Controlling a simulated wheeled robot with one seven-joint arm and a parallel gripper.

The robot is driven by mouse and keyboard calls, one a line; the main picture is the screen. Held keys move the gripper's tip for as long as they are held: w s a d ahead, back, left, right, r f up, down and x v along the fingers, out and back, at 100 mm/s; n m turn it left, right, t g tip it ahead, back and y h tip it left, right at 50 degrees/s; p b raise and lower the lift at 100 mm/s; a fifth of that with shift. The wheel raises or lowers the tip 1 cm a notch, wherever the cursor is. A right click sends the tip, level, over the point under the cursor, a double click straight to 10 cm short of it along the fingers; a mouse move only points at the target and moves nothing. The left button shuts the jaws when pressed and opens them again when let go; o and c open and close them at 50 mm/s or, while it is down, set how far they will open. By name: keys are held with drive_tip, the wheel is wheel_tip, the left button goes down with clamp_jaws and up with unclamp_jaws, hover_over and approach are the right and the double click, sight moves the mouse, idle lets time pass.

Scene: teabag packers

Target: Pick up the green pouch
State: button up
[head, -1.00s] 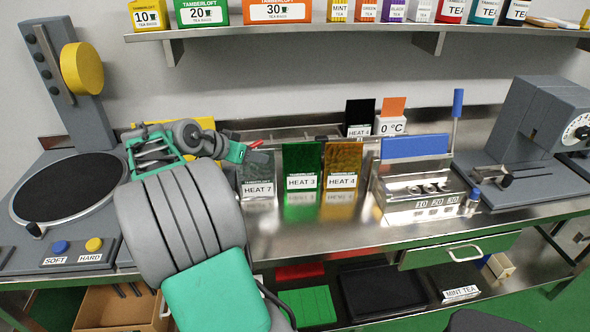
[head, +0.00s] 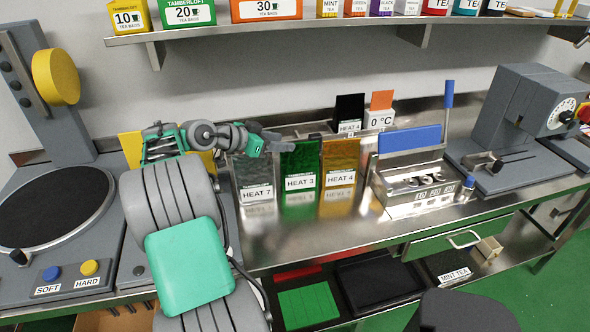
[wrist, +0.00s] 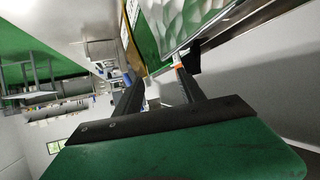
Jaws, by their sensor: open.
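The green pouch (head: 299,168), labelled HEAT 3, stands upright between the grey HEAT 7 pouch (head: 254,176) and the gold HEAT 4 pouch (head: 340,165) on the steel counter. My gripper (head: 284,143) is open and empty. In the head view its dark fingers reach across the top of the grey pouch to the green pouch's upper edge; I cannot tell whether they touch. In the wrist view the two fingers (wrist: 158,76) are spread apart, with part of the green pouch (wrist: 148,38) above and between them and the embossed grey pouch (wrist: 185,20) beside it.
A steel box with a blue lid (head: 410,140) and lever stands right of the pouches. Behind are a black HEAT 4 card (head: 349,108) and an orange card (head: 382,99) above a 0 °C block. A shelf (head: 340,33) runs above. Counter in front of the pouches is clear.

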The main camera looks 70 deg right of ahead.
sight(299, 165)
drive_tip(key=p+x, duration=0.1)
drive_tip(key=x, duration=0.4)
drive_tip(key=shift+d+f+p, duration=0.15)
drive_tip(key=shift+p, duration=0.15)
drive_tip(key=shift+c, duration=0.4)
clamp_jaws()
idle(0.6)
